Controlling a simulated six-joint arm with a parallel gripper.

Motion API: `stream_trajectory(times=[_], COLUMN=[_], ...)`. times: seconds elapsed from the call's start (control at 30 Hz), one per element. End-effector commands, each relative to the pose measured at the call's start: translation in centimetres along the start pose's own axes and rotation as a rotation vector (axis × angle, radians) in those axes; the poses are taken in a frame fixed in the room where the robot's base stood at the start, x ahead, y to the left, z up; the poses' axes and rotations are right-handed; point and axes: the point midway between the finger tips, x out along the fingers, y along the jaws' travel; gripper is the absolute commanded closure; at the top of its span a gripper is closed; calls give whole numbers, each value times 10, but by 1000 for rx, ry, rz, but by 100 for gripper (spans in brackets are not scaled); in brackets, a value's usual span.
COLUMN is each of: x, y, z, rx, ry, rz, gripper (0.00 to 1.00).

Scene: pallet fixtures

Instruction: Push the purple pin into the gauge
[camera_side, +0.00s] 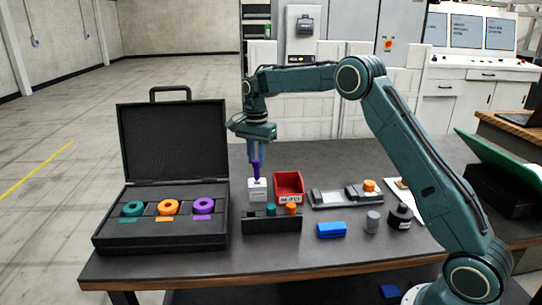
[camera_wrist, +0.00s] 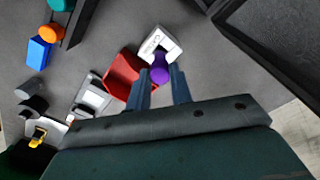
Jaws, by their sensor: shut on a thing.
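The purple pin (camera_side: 256,171) is upright between the fingers of my gripper (camera_side: 257,158), which is shut on its upper part. The white block (camera_side: 258,190), which looks like the gauge, stands on the table directly under the pin. The pin's lower end meets the block's top in the side view; I cannot tell how far it is inside. In the wrist view the round purple head (camera_wrist: 160,71) sits between my two fingers (camera_wrist: 161,82) and overlaps the near edge of the white block (camera_wrist: 160,42). The block's label is too small to read.
An open black case (camera_side: 160,241) with teal, orange and purple rings stands left. A black rack (camera_side: 271,224) with teal and orange pins is in front of the gauge. A red bin (camera_side: 289,184) stands close right. A grey fixture (camera_side: 342,197) and blue block (camera_side: 331,230) lie farther right.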

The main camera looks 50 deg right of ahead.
Motion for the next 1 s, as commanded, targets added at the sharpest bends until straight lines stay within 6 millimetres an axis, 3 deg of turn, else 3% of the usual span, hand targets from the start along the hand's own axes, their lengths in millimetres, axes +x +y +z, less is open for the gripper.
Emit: stream_trajectory(times=[1.0], x=[5], y=[0], z=[0], rx=[0], ry=[0], rz=[0], gripper=[100])
